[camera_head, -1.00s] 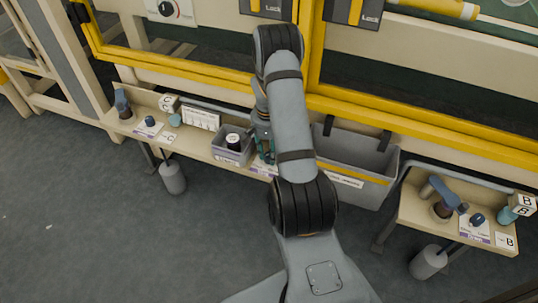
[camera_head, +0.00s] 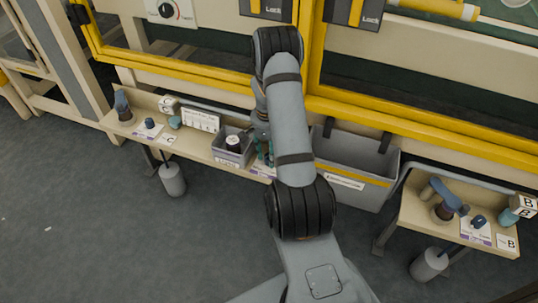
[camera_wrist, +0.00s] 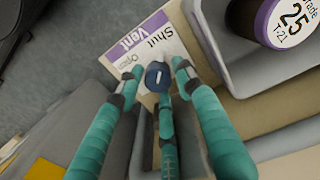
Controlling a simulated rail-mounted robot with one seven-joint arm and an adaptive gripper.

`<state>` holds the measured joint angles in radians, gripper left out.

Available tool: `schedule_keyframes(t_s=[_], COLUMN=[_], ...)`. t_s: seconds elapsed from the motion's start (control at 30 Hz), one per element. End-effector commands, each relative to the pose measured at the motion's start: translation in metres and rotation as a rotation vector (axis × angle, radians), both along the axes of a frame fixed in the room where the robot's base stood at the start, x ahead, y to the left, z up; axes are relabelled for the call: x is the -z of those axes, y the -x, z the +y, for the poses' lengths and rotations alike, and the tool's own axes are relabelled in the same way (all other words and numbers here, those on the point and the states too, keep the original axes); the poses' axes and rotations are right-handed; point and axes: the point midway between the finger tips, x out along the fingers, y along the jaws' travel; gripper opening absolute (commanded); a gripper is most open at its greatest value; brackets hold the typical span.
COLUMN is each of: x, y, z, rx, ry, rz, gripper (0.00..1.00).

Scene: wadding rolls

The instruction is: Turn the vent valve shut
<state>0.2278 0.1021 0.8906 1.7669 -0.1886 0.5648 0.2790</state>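The vent valve is a small dark blue knob (camera_wrist: 157,77) with a white mark on its top. It sits at the edge of a white and purple card (camera_wrist: 150,40) reading Shut, Vent and Open; Shut is toward the upper right and Open toward the lower left. My gripper (camera_wrist: 158,75) has three teal fingers spread around the knob, one tip on each side and one at its near edge. Small gaps show at the sides; contact at the near edge cannot be told. In the head view my gripper (camera_head: 263,148) is at the bench, and my arm hides the knob.
A grey tray (camera_head: 222,155) with a dark roll (camera_head: 233,143) stands close left of my gripper. A large grey bin (camera_head: 375,195) hangs to the right. Similar blue knobs stand at the C station (camera_head: 150,123) and B station (camera_head: 479,221).

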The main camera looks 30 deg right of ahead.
Motion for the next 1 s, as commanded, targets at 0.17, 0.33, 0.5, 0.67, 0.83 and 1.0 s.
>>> schedule_keyframes(t_s=[0.17, 0.33, 0.5, 0.67, 0.83, 1.0], x=[0.000, 0.001, -0.005, -0.027, -0.054, -0.073], y=[0.001, 0.002, 0.001, 0.000, -0.001, -0.001], z=[0.000, 0.000, -0.001, 0.000, 0.001, 0.002], rx=[0.000, 0.000, 0.001, 0.001, -0.001, -0.002], ry=[-0.001, 0.000, -0.001, 0.001, 0.001, 0.000], rz=[0.003, 0.004, 0.002, -0.002, -0.001, 0.000], gripper=[0.46, 0.46, 0.46, 0.46, 0.46, 0.46])
